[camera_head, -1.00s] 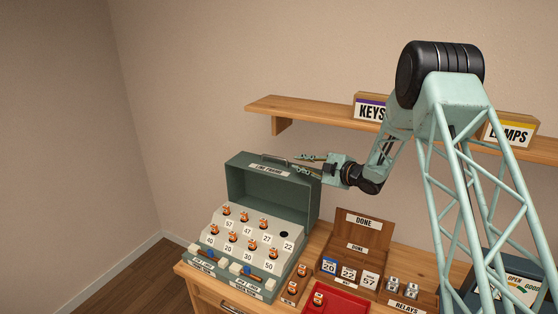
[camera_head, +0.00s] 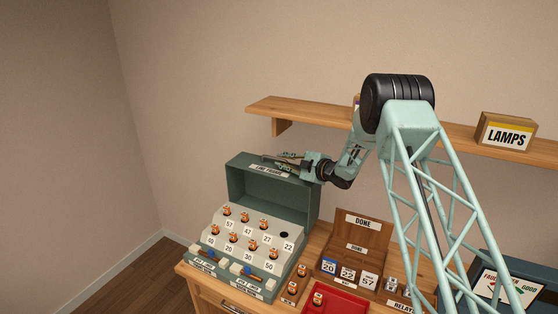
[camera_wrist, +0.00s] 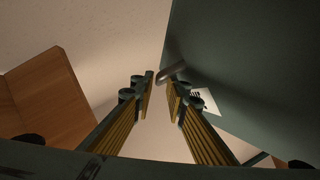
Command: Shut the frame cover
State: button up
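The line frame's green cover (camera_head: 262,189) stands upright, raised at the back of the frame box (camera_head: 237,238). A white name label is near its top edge. My gripper (camera_head: 276,160) is at the cover's top edge, coming in from the right and overlapping the edge in this view. In the wrist view the cover (camera_wrist: 245,60) fills the right side, and a grey bar-like handle (camera_wrist: 174,72) shows just beyond the fingertips (camera_wrist: 164,87). The two fingers are apart with nothing visibly held between them. I cannot tell whether a finger touches the cover.
Orange-topped pieces (camera_head: 245,218) stand on the numbered sloped panel, with one dark empty hole (camera_head: 284,234). A wooden DONE box (camera_head: 358,242) and red tray (camera_head: 345,303) are to the right. The wall shelf (camera_head: 310,117) runs above and behind, with a LAMPS box (camera_head: 505,131).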

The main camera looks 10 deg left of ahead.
jog(key=shift+x, duration=1.15)
grip_shut()
jog(key=shift+s+a, duration=0.1)
jog(key=shift+s, duration=0.1)
jog(key=shift+s, duration=0.1)
